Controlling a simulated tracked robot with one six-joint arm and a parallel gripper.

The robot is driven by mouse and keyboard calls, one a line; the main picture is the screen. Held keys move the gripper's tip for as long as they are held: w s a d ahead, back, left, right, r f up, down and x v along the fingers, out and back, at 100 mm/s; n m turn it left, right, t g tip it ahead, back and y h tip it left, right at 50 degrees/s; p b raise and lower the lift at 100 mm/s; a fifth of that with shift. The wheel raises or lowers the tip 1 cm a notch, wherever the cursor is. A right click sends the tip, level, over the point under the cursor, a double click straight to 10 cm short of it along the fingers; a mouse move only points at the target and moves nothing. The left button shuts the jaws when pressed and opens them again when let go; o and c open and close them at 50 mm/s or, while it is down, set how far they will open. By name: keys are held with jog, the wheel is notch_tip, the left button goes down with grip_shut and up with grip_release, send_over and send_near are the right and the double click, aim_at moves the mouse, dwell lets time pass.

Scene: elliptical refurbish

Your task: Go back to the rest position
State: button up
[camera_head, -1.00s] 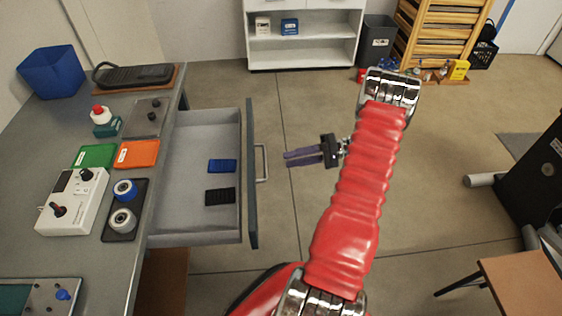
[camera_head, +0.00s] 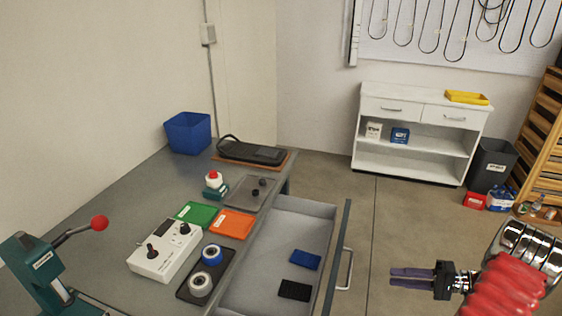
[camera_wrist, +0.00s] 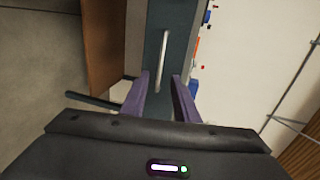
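My gripper (camera_head: 393,277) is at the lower right of the head view, with purple fingers pointing left. It is to the right of the open drawer (camera_head: 322,212) and its handle (camera_head: 345,268), apart from both. In the wrist view, the two fingers (camera_wrist: 161,85) are spread with nothing between them. Beyond them is the drawer front with its long handle (camera_wrist: 162,62). My red arm fills the lower right corner of the head view.
The grey workbench (camera_head: 120,205) holds a white control box (camera_head: 165,250), green and orange trays (camera_head: 232,223), and a lever press (camera_head: 45,268). The drawer holds a blue block (camera_head: 306,259) and a black block (camera_head: 294,290). A white cabinet (camera_head: 420,100) stands behind clear floor.

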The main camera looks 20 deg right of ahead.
jog(key=s+a+f+m+g+h, duration=0.2)
jog(key=s+a+m+g, duration=0.25)
jog(key=a+g, duration=0.2)
jog(key=s+a+r+n+t+h, duration=0.1)
jog(key=a+r+n+h, duration=0.4)
jog(key=a+r, duration=0.9)
jog(key=s+a+r+n+t+h, duration=0.1)
jog(key=a+r+n+h, duration=0.4)
jog(key=a+r, duration=1)
jog(key=s+a+n, duration=0.1)
jog(key=a+n, duration=0.1)
jog(key=a, duration=0.1)
jog(key=shift+a+r, duration=0.25)
jog(key=shift+t, duration=0.25)
dwell(0.3)
